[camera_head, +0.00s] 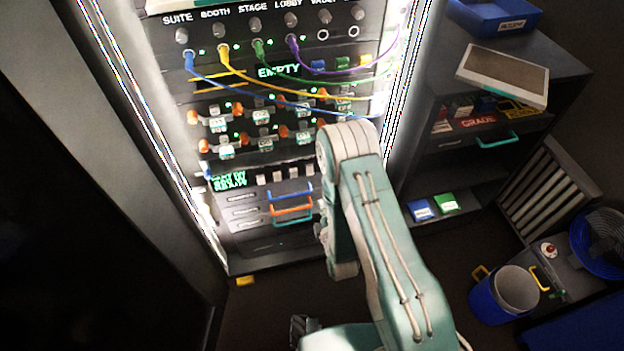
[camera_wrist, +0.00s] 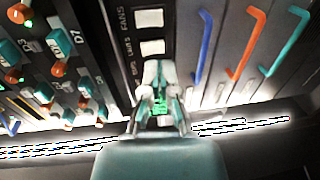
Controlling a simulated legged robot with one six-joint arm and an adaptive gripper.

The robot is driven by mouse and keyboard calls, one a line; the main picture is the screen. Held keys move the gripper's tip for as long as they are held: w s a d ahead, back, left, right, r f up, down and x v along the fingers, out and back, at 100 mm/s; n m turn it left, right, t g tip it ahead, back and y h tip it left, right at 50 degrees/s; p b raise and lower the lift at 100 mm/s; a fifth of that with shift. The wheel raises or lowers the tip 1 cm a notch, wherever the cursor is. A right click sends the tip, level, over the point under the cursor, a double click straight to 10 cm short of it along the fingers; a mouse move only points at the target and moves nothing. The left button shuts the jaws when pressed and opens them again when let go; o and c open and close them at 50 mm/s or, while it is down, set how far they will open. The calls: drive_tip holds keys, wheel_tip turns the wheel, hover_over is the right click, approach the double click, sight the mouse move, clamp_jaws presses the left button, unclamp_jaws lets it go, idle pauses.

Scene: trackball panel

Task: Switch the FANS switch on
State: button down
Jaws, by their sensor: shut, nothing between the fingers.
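In the wrist view the FANS switch (camera_wrist: 150,18) is a pale rocker beside its upright FANS label, on a dark strip near the top. Whether it is on or off I cannot tell. My gripper (camera_wrist: 160,68) is shut and empty. Its fingertips appear just below a second pale rocker (camera_wrist: 152,47), under the FANS switch in the picture. Contact with the panel cannot be judged. In the head view a row of pale switches (camera_head: 278,177) sits on the panel. Their labels are too small to read there, and my gripper is mostly hidden by my arm.
Blue, orange and teal handles (camera_head: 291,208) stick out below the switch row. Orange-ended knobs (camera_head: 236,109) stand above it, with colored cables (camera_head: 300,103) higher up. A dark shelf (camera_head: 470,165) stands at right. A blue bin (camera_head: 500,297) is on the floor.

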sight(310, 170)
drive_tip(key=x, duration=1.1)
drive_tip(key=shift+w+f, duration=0.1)
drive_tip(key=shift+w+a, duration=0.1)
drive_tip(key=shift+w, duration=0.05)
drive_tip(key=shift+f, duration=0.1)
